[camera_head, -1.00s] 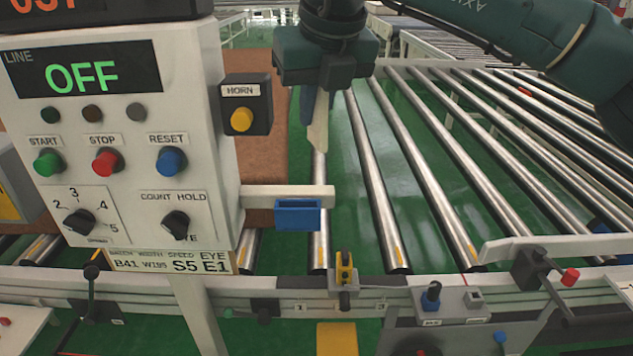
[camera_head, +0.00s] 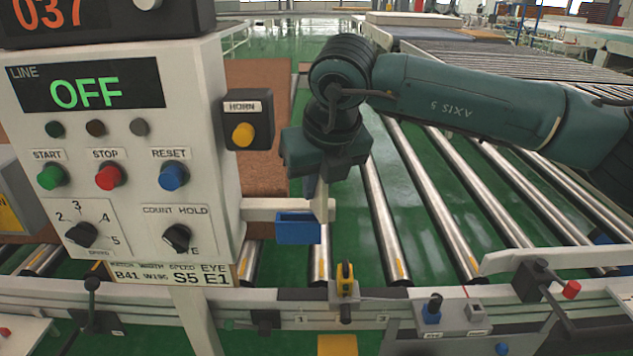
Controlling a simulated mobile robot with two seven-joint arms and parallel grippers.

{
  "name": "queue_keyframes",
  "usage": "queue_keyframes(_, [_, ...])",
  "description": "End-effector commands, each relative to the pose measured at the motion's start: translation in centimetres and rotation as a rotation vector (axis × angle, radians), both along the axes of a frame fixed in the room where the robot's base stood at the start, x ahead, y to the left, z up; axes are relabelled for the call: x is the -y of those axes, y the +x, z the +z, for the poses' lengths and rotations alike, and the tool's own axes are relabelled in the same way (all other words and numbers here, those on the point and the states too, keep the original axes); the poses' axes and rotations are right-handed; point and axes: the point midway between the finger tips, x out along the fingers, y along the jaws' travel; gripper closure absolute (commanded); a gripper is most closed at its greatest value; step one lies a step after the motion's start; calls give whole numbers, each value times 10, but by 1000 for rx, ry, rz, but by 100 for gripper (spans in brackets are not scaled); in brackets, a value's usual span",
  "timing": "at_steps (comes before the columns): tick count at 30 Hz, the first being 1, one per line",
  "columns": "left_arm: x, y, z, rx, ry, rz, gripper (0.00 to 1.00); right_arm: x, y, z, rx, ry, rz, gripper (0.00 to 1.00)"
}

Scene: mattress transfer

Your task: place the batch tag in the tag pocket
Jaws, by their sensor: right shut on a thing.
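The tag pocket (camera_head: 298,230) is a small blue open-topped box. It hangs at the end of a white bracket arm (camera_head: 262,205) that reaches right from the control panel. My right gripper (camera_head: 315,190) points down just above the pocket's right end, shut on the batch tag (camera_head: 321,206), a narrow pale card. The tag hangs upright by the pocket's right edge and in front of or over the bracket's end. I cannot tell whether its lower end is inside the pocket. My left gripper is not in view.
The control panel (camera_head: 115,215) with buttons and knobs stands close on the left, and its line display reads OFF. Steel rollers (camera_head: 383,215) over a green floor lie behind, with a rail (camera_head: 270,297) in front.

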Motion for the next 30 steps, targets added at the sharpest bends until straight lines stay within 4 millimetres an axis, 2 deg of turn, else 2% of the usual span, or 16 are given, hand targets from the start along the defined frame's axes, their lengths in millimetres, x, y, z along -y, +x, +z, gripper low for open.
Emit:
queue_keyframes(11, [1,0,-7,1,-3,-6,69,0,0,-6,1,2,0,100])
queue_keyframes(12, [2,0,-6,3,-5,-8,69,0,0,-6,1,2,0,90])
queue_keyframes(20, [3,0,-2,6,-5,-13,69,0,0,-4,1,2,0,69])
queue_keyframes(30, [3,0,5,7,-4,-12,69,0,0,-2,1,0,0,69])
